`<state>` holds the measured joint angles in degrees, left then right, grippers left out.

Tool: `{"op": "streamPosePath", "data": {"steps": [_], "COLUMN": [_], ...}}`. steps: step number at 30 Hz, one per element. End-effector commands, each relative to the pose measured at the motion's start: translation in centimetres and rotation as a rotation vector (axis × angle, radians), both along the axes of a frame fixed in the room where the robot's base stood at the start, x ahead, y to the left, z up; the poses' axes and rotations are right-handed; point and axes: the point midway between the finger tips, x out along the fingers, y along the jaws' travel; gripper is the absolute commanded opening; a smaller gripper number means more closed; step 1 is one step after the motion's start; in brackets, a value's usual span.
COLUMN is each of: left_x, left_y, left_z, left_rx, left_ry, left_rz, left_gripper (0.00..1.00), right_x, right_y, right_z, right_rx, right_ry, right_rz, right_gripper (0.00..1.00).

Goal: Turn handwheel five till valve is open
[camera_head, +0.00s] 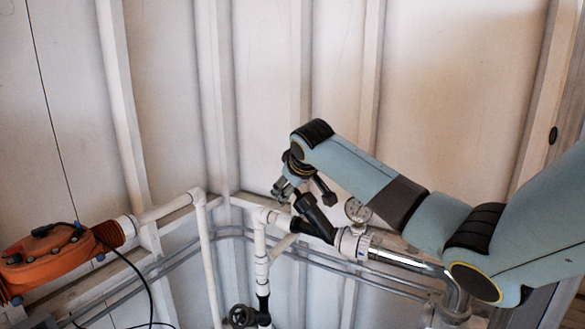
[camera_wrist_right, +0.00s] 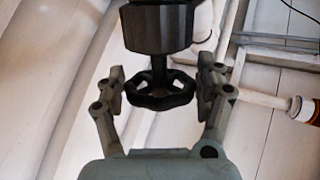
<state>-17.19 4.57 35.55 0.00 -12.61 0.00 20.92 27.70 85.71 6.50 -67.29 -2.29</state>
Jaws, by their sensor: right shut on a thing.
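A black handwheel (camera_wrist_right: 160,92) with open gaps between its spokes shows in the right wrist view, on a short stem below a thick black valve body (camera_wrist_right: 157,28). My right gripper (camera_wrist_right: 163,84) has one finger on each side of the wheel and is shut on its rim. In the head view my right gripper (camera_head: 291,188) is at the upper end of the black slanted valve (camera_head: 316,218) on the white pipe. The wheel there is mostly hidden by the gripper. No number shows on the wheel. My left gripper is not in view.
A round gauge (camera_head: 357,210) stands just right of the valve. A second black handwheel (camera_head: 241,316) is lower down on a white vertical pipe (camera_head: 262,262). An orange pump-like unit (camera_head: 45,257) with black cables is at left. Grey pipes run along the panelled wall.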

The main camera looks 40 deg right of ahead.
Motion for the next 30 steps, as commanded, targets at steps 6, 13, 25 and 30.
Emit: {"op": "streamPosePath", "data": {"steps": [6, 13, 25, 30], "left_x": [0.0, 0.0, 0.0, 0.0], "left_y": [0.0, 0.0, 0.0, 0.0], "left_z": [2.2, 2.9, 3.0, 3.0], "left_rx": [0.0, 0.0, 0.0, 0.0], "left_ry": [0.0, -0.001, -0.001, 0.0], "left_rz": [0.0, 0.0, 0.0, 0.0], "left_gripper": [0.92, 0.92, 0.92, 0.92], "right_x": [0.0, 0.0, 0.0, 0.0], "right_y": [-0.1, -0.1, 0.0, 0.0], "right_z": [0.2, 0.0, -0.2, -0.1], "right_rx": [0.071, 0.107, 0.116, 0.116], "right_ry": [0.023, 0.033, 0.035, 0.035], "right_rz": [0.074, 0.114, 0.121, 0.121], "right_gripper": [0.39, 0.39, 0.39, 0.78]}}
